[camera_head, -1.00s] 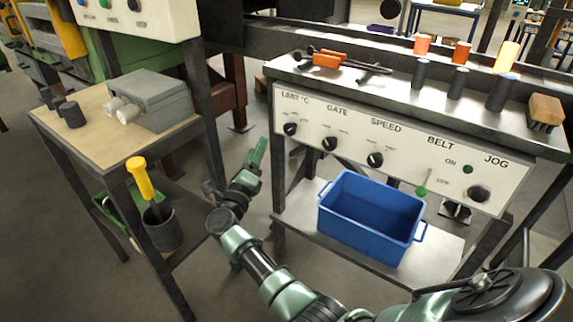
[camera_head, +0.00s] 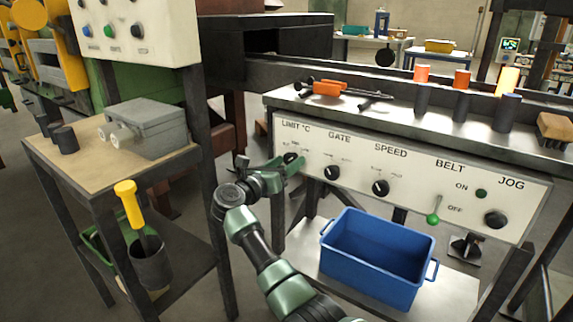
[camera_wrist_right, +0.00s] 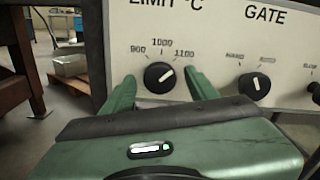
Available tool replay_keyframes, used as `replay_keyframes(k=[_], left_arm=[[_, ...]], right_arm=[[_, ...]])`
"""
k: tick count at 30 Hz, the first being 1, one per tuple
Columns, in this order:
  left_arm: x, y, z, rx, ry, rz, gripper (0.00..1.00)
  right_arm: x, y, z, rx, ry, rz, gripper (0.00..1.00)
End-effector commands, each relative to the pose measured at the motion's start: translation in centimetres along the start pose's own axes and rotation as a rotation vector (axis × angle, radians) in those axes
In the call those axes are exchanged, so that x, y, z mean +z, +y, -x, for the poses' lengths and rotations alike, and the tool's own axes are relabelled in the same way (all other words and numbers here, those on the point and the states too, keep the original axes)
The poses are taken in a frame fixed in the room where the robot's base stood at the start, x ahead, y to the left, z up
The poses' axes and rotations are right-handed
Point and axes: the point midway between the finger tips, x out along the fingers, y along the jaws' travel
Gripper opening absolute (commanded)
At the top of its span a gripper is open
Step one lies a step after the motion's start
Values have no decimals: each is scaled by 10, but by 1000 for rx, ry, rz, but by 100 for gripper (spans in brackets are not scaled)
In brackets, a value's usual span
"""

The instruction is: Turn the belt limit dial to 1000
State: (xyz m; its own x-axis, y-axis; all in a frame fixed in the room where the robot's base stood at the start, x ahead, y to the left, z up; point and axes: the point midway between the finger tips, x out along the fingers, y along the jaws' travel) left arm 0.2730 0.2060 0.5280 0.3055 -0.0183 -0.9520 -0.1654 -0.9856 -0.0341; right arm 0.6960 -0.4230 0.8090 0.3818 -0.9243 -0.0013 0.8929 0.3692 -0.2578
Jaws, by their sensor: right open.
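The limit dial, a black knob with a white pointer line, is on the white panel (camera_head: 411,180) under the words LIMIT °C. It shows best in the right wrist view (camera_wrist_right: 159,76), with marks 900, 1000 and 1100 around it. Its pointer line slants to the upper right, toward 1100. My right gripper (camera_wrist_right: 162,78) is open, with one green finger on each side of the dial. I cannot tell whether the fingers touch it. In the head view my right gripper (camera_head: 287,164) is at the panel's left end and partly covers the dial. My left gripper is not in view.
The GATE knob (camera_wrist_right: 254,86) is close to the right of the right finger. A blue crate (camera_head: 378,257) stands below. A side table (camera_head: 95,150) is at left.

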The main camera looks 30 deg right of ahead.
Motion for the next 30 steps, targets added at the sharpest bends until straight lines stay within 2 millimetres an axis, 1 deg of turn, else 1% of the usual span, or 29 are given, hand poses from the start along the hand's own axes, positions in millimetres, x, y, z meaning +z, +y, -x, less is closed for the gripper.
replay_keyframes(k=[7, 8, 9, 11, 12, 13, 14, 20, 27, 30], left_arm=[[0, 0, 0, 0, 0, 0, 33], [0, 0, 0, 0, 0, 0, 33], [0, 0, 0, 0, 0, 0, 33], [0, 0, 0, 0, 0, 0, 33], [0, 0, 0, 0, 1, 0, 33], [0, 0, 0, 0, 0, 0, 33], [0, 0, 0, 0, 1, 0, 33], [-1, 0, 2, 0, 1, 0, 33], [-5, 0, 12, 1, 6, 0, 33], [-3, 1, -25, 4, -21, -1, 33]], right_arm=[[0, 0, -1, 1, -1, 0, 59], [0, 0, -1, 1, -1, 0, 53], [0, 0, -1, 1, -1, 1, 42], [0, 0, -1, 1, -1, 1, 25], [0, 0, -1, 1, -1, 1, 14], [0, 0, -1, 1, -1, 1, 6], [0, 0, -1, 1, -1, 1, 0], [0, 0, -1, 1, -1, 12, 0], [1, 0, 0, 2, 1, 104, 0], [2, 0, 0, 3, 2, 173, 0]])
